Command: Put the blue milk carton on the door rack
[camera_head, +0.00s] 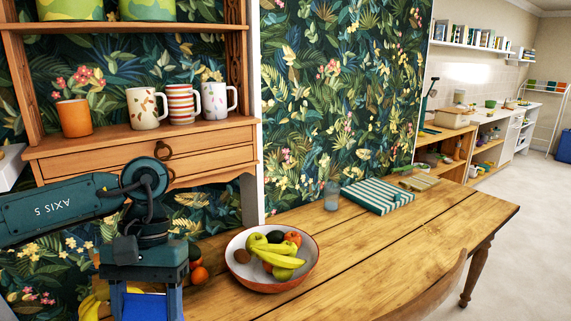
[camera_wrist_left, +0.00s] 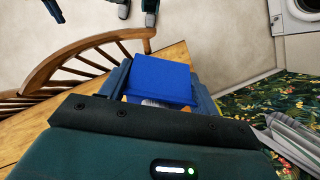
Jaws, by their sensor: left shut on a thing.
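My left gripper (camera_head: 147,290) is at the bottom left of the head view, pointing down by the near left end of the wooden table. It is shut on the blue milk carton (camera_head: 152,308), whose blue top shows between the fingers. In the left wrist view the carton (camera_wrist_left: 158,80) shows as a plain blue face between the two fingers. The carton's lower part is mostly hidden, and its height above the table is unclear. The door rack is not in view. My right gripper is not in view.
A fruit bowl (camera_head: 272,258) stands on the table (camera_head: 400,235) right of the gripper, with bananas (camera_head: 92,308) to the left. A wooden chair (camera_wrist_left: 80,50) and washing machine (camera_wrist_left: 298,18) show in the wrist view.

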